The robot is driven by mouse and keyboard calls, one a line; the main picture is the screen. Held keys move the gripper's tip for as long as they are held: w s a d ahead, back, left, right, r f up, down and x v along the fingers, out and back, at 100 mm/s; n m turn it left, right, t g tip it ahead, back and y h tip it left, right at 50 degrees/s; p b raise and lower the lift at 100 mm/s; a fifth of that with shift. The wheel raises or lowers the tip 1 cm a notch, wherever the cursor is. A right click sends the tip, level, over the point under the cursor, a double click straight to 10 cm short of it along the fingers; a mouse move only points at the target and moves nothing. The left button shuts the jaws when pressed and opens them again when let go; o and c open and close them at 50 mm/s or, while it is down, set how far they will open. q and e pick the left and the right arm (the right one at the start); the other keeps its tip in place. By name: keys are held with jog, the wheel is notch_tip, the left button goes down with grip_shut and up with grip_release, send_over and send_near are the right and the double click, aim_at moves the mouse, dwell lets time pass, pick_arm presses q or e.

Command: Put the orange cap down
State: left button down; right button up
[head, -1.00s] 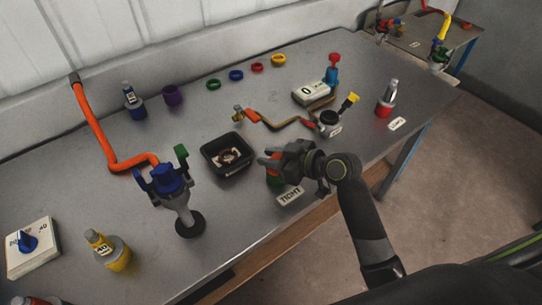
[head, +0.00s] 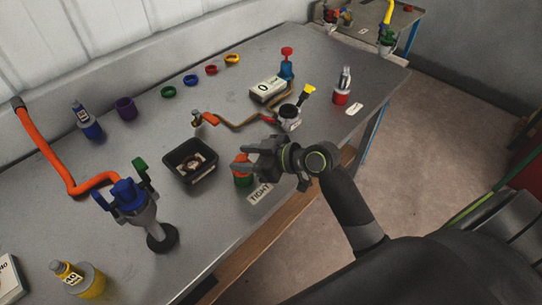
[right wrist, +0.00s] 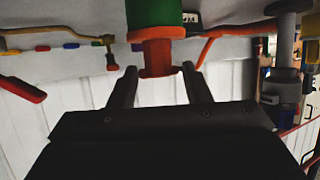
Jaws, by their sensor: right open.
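The orange cap (head: 240,165) sits on top of a green cylinder (head: 243,182) near the front edge of the table, beside the "TIGHT" label (head: 260,192). In the right wrist view, which looks upside down, the orange cap (right wrist: 157,55) shows against the green cylinder (right wrist: 155,12). My right gripper (head: 246,164) is at the cap. In the wrist view its two fingers (right wrist: 159,72) are open, one on each side of the cap, with gaps visible. My left gripper is not in view.
A black tray (head: 187,174) stands just left of the cap. A blue-and-grey valve stand (head: 140,203) is farther left. Behind are a white box (head: 268,89), a small pot (head: 290,117) with an orange hose, and several coloured rings. Bare table lies between them.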

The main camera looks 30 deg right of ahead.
jog(key=v, duration=0.8)
jog(key=shift+s+d+r+b, duration=0.15)
jog(key=shift+s+d+b, duration=0.1)
jog(key=shift+b, duration=0.15)
